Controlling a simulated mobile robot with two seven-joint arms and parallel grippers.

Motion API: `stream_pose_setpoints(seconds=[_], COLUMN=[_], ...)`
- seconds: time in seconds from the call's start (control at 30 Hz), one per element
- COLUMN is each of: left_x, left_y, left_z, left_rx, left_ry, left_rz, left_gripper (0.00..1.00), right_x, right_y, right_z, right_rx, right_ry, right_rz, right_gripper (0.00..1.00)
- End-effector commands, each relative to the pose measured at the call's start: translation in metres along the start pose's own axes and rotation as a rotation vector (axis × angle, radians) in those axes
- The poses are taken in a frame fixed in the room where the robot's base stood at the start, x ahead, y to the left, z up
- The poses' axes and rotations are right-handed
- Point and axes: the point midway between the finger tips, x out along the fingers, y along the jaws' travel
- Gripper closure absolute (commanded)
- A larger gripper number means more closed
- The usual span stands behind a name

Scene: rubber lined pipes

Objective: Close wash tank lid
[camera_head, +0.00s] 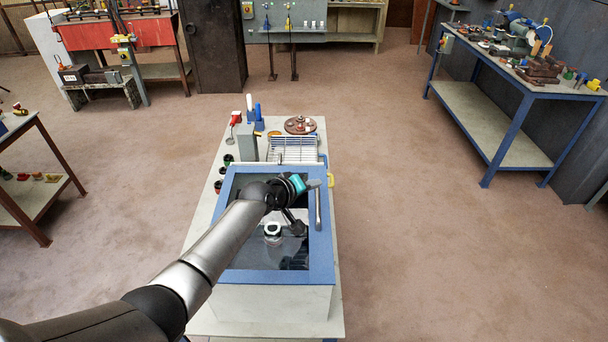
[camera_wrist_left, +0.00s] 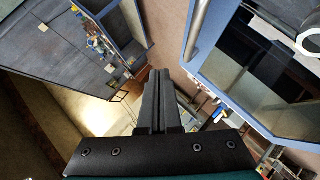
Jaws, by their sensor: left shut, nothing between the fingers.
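The wash tank (camera_head: 270,303) is a pale box on the bench, topped by a blue-framed lid (camera_head: 228,277) with a dark see-through pane. The lid looks flat over the tank; I cannot tell whether it is fully seated. A metal bar handle (camera_head: 318,210) runs along the lid's right side; the handle (camera_wrist_left: 197,30) and lid frame (camera_wrist_left: 212,80) also show in the left wrist view. My left gripper (camera_head: 314,184) is shut and empty, above the lid near the handle's far end. Its closed fingers (camera_wrist_left: 160,80) appear apart from the handle. My right gripper is not in view.
A white round part (camera_head: 273,232) shows within the pane area. Behind the tank stand a wire rack (camera_head: 292,148), a grey box (camera_head: 246,142), blue bottles (camera_head: 258,115) and a brown disc (camera_head: 299,125). Open floor (camera_head: 410,240) lies to the right, before a blue-legged workbench (camera_head: 500,150).

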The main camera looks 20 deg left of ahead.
Motion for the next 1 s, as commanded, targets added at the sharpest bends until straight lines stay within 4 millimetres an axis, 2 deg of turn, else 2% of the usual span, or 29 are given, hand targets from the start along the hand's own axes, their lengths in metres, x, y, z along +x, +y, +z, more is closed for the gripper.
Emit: stream_pose_setpoints(seconds=[0.1,0.3,0.6,1.0], left_x=[-0.016,-0.040,-0.070,-0.082], left_y=[0.006,0.016,0.030,0.034], left_z=[0.002,0.004,0.008,0.011], left_rx=[0.000,-0.001,0.000,0.004], left_ry=[-0.001,0.000,0.000,-0.003], left_rz=[-0.003,-0.003,-0.002,-0.006], left_gripper=[1.00,1.00,1.00,1.00], right_x=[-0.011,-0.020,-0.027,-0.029], right_y=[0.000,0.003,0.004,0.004], right_z=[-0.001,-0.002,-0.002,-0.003], right_rx=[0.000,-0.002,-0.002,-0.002], right_ry=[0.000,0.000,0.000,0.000], right_rz=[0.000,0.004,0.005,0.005], right_gripper=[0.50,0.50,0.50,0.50])
